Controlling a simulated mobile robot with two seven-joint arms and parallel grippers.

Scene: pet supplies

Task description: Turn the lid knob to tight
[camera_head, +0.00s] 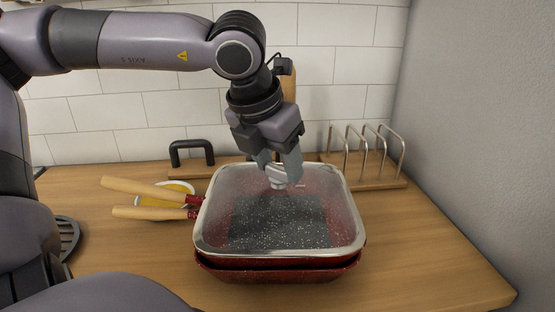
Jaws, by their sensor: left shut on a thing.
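A red rectangular dish (280,274) stands on the wooden counter, covered by a clear glass lid (225,185) with a metal rim. Its inside shows dark with white specks through the glass. The lid knob (279,183) is a small pale metal piece near the far middle of the lid. My left gripper (281,172) comes down from above and is shut on the knob. The fingers hide part of the knob, and I cannot read its setting. My right gripper is not in view.
Wooden-handled utensils (150,188) lie across a yellow-and-white bowl (172,193) at the left. A metal rack (368,152) on a wooden base stands behind right. A black handle (190,150) is behind left. The counter's front right (430,262) is clear, beside a grey wall.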

